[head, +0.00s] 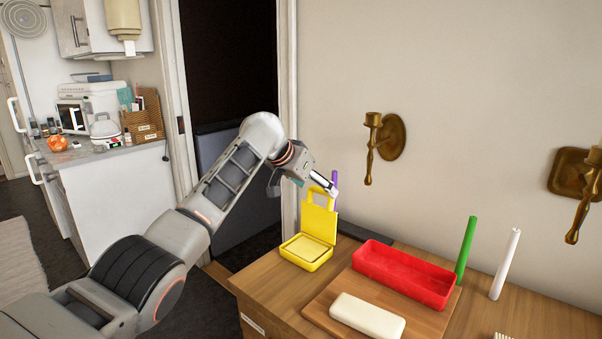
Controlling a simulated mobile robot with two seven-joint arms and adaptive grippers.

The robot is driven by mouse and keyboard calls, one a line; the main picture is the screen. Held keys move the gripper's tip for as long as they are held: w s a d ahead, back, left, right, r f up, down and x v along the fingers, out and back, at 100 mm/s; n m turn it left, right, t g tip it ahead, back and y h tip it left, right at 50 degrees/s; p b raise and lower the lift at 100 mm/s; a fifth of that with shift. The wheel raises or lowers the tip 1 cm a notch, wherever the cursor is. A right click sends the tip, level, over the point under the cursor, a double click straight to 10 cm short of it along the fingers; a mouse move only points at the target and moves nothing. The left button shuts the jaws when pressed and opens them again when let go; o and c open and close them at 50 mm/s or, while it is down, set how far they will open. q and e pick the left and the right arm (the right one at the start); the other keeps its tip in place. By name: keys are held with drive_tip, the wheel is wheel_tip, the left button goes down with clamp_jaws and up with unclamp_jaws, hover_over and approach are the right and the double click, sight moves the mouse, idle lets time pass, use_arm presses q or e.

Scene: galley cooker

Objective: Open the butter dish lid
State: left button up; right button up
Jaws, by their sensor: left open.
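The yellow butter dish (304,262) stands near the left back corner of the wooden counter. Its lid (319,222) is hinged up and stands upright at the back, with a loop handle on top. A pale yellow block lies in the dish. My left gripper (328,188) is open, just above and behind the top of the lid's handle. I cannot tell whether its fingers touch the handle. My right gripper is not in view.
A red tray (398,277) and a cream block (367,315) are on a wooden board (447,319) right of the dish. Green (466,248) and white (506,263) candles stand behind, a purple one (335,178) near my gripper. Brass sconces (390,138) hang on the wall.

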use_arm(q)
drive_tip(key=v, duration=0.8)
drive_tip(key=shift+r, duration=0.1)
